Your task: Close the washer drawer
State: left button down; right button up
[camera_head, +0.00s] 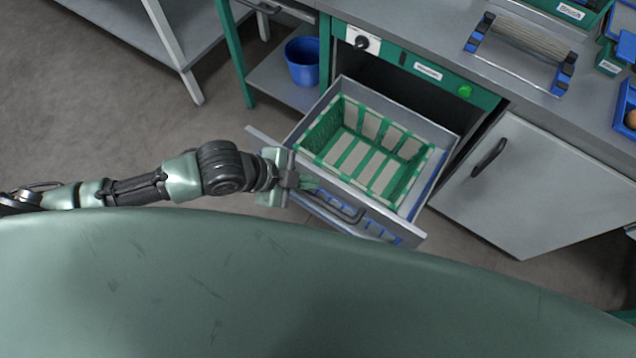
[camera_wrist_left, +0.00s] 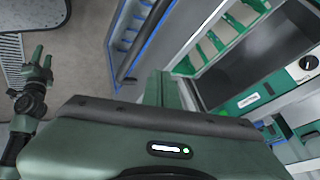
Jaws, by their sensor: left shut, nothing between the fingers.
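The washer drawer (camera_head: 437,133) is pulled out of the green-trimmed washer (camera_head: 400,62) and holds a green and white slatted crate (camera_head: 345,172). Its front has a grey bar handle (camera_head: 335,208); the drawer front also shows in the left wrist view (camera_wrist_left: 135,35). My left gripper (camera_head: 306,182) is shut and empty at the left part of the drawer front, close to the handle; I cannot tell whether it touches. In the left wrist view my right gripper (camera_wrist_left: 40,62) is at the far left, away from the drawer, its fingers apart.
A grey cabinet door (camera_head: 535,190) with a dark handle stands right of the drawer. A blue bucket (camera_head: 302,62) sits on a low shelf to the left. A blue-handled rack (camera_head: 520,52) lies on the counter. The floor left of the drawer is clear.

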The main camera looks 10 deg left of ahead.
pick_arm(q)
jog(key=a+m, duration=0.2)
jog(key=a, duration=0.2)
send_near(328, 192)
jog(key=shift+g, duration=0.4)
jog(key=x, duration=0.4)
jog(key=shift+w+d+r+p, duration=0.1)
jog(key=shift+w+d+p, duration=0.1)
jog(key=shift+w+p, duration=0.2)
pick_arm(e)
jog(key=shift+w+a+r, duration=0.1)
jog(key=shift+a+r, duration=0.05)
jog(key=shift+r, duration=0.2)
